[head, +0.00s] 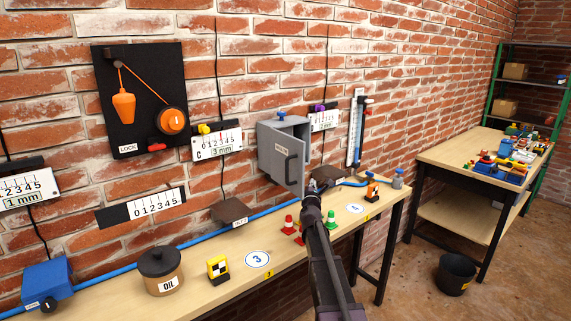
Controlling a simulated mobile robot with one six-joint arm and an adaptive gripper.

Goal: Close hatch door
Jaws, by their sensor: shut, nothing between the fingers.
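The hatch is a grey box (268,138) mounted on the brick wall, with a blue knob on top. Its grey door (291,166) carries a dark handle and stands out from the box, so it looks open at least partway. My gripper (316,186) is shut and empty. In the picture it is just right of the door's lower edge, above the bench. Whether it touches the door cannot be told. My arm reaches up from the bottom of the view and hides part of the bench.
A black board (141,98) hangs left. A second table (455,156) stands right, with a bucket (455,273) beside it.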

